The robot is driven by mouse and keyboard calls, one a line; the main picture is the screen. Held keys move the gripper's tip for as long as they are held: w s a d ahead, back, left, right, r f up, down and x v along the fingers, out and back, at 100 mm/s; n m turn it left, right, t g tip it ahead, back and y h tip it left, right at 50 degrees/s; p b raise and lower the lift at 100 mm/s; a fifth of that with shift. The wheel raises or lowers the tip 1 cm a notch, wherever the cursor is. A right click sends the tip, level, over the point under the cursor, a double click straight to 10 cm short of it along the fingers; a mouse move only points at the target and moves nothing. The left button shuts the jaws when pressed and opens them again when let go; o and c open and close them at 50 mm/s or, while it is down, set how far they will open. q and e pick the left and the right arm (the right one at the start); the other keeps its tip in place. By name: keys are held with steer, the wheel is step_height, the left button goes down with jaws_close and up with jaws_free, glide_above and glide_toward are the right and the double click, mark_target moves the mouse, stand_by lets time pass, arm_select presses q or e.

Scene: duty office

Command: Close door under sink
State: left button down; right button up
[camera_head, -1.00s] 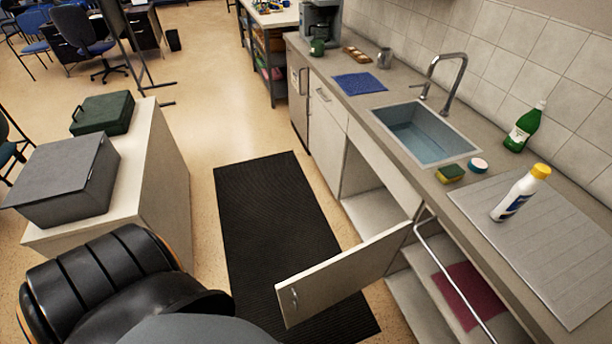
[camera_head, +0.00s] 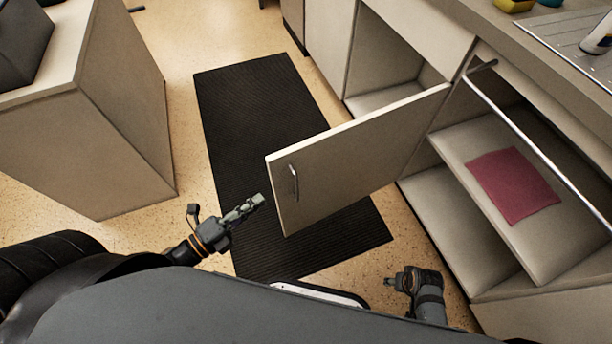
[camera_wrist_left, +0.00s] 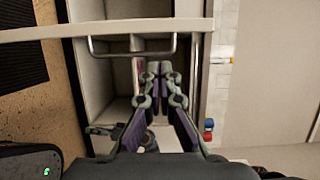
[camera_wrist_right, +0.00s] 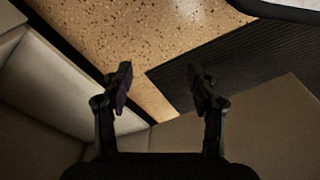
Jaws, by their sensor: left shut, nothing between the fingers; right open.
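The cabinet door (camera_head: 360,155) under the sink stands wide open, swung out over the black mat, with a metal bar handle (camera_head: 293,183) near its free edge. The open cabinet (camera_head: 395,55) shows behind it. My left gripper (camera_head: 255,203) is shut and empty, just left of the door's free edge and apart from it in the head view. In the left wrist view its fingertips (camera_wrist_left: 158,70) appear close to the door's handle (camera_wrist_left: 130,48). My right gripper (camera_head: 392,282) is low, right of the door, near the open shelves. In the right wrist view its fingers (camera_wrist_right: 158,85) are spread and empty.
A black mat (camera_head: 250,110) lies on the floor before the cabinets. Open shelves (camera_head: 450,150) with a red cloth (camera_head: 513,184) and a metal rail (camera_head: 545,150) are on the right. A beige cabinet (camera_head: 125,130) stands at the left. Speckled floor between is clear.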

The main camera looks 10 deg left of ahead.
mark_target(286, 179)
arm_select(q)
steer(key=b+x, duration=0.6)
steer(key=x, duration=0.2)
steer(key=shift+w+r, duration=0.15)
steer(key=shift+w, duration=0.1)
steer(key=shift+x, duration=0.75)
steer(key=shift+d, duration=0.1)
arm_select(e)
steer(key=w+a+r+t+y, duration=0.1)
steer(key=a+r, duration=0.2)
steer(key=r, duration=0.5)
steer(key=shift+a+r, duration=0.3)
steer(key=shift+a, duration=0.1)
arm_select(q)
steer(key=shift+w, duration=0.1)
